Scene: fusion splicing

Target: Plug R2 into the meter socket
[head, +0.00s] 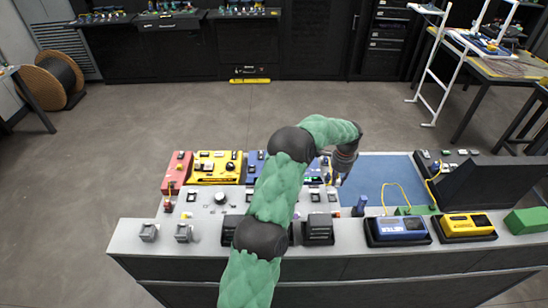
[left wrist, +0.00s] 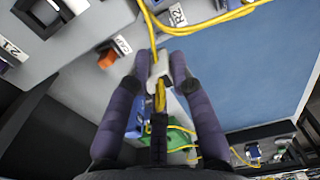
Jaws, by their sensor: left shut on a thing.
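My left gripper (head: 335,180) hangs over the near-left edge of the blue mat (head: 375,170) in the head view. In the left wrist view my left gripper (left wrist: 160,72) is shut on a small pale connector (left wrist: 158,66) with a yellow cable. A white tag reading R2 (left wrist: 178,15) sits by the yellow cable just beyond the fingertips. The blue meter (head: 400,228) stands on the front ledge, right of the gripper; its socket cannot be made out. My right gripper is not in view.
A yellow device (head: 467,225) and a green block (head: 527,221) stand right of the meter. Red (head: 177,172) and yellow (head: 214,167) panels lie at the back left. An orange plug (left wrist: 107,59) lies left of the fingers in the wrist view. The mat's middle is mostly clear.

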